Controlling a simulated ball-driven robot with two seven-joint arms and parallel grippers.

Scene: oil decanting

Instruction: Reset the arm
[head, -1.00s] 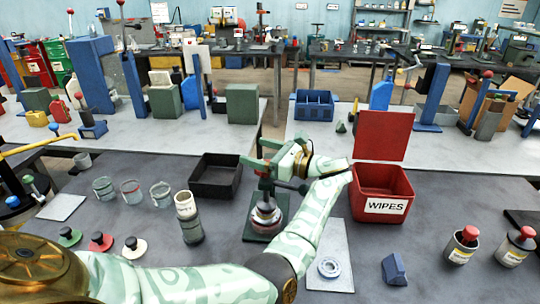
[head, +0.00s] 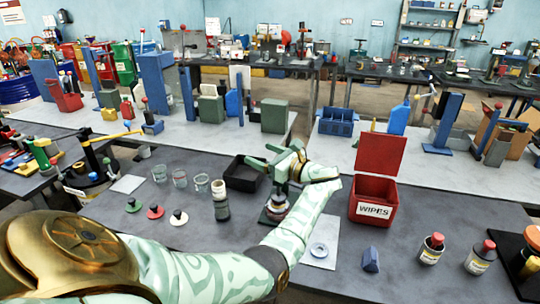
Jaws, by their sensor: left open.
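My left arm comes in from the lower left. Its pale green gripper (head: 256,155) is open and empty, with its fingers pointing left, over the back middle of the grey table (head: 330,270). My right gripper is not in view.
A red WIPES bin (head: 373,198) stands open right of my forearm. Glass beakers (head: 179,178), a grey-green cylinder (head: 221,204) and several small stoppers (head: 155,211) stand left. A blue block (head: 370,259) and red-capped bottles (head: 431,248) are at right.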

